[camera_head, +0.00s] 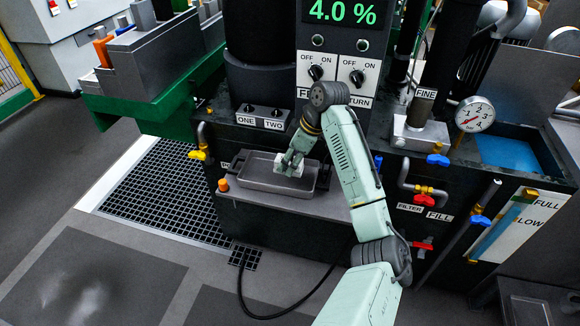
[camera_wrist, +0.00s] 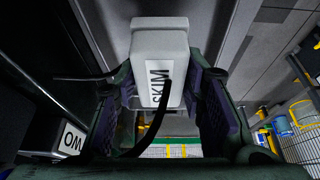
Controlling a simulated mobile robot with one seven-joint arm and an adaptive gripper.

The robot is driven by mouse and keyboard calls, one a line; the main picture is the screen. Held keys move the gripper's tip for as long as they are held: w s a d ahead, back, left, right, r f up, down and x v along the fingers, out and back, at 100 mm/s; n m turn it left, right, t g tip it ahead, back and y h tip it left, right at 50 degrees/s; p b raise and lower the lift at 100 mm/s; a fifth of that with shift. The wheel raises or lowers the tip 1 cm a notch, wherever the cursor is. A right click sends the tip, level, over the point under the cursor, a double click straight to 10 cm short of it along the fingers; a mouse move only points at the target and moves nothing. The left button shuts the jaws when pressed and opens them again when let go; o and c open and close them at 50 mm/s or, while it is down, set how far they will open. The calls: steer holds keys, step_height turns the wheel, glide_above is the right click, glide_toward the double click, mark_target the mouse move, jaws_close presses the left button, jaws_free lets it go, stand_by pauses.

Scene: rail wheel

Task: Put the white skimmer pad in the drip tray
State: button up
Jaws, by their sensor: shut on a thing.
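The white skimmer pad (camera_wrist: 160,55), a pale block with a "SKIM" label, sits between the two fingers of my gripper (camera_wrist: 165,105) in the wrist view. In the head view my gripper (camera_head: 291,162) is shut on the pad (camera_head: 287,167), over the right part of the grey drip tray (camera_head: 248,182). The tray is a shallow rectangular pan with a handle at its left end, on the ledge of the dark machine. The pad is partly hidden by the fingers. I cannot tell whether it touches the tray floor.
An orange knob (camera_head: 223,185) stands at the tray's left front corner. The ONE/TWO switch box (camera_head: 262,117) is behind the tray. Valves with red and blue handles (camera_head: 424,199) are to the right. A black cable (camera_head: 243,290) lies on the floor in front. The tray's left half is clear.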

steer(key=shift+f+p, duration=0.5)
steer(key=shift+f, duration=1.15)
steer(key=shift+f, duration=0.15)
steer(key=o, duration=1.1)
steer(key=v, duration=0.2)
steer(key=b+v, duration=0.1)
steer(key=v, duration=0.2)
steer(key=shift+s+d+b, duration=0.1)
steer(key=shift+d+b, duration=0.25)
steer(key=s+d, duration=0.1)
steer(key=d, duration=0.2)
steer(key=s+d+b, duration=0.1)
steer(key=d, duration=0.3)
steer(key=s+d, duration=0.1)
steer(key=d, duration=0.2)
steer(key=shift+s+d+r+b, duration=0.2)
steer(key=shift+s+d+b, duration=0.1)
steer(key=shift+s+b, duration=0.1)
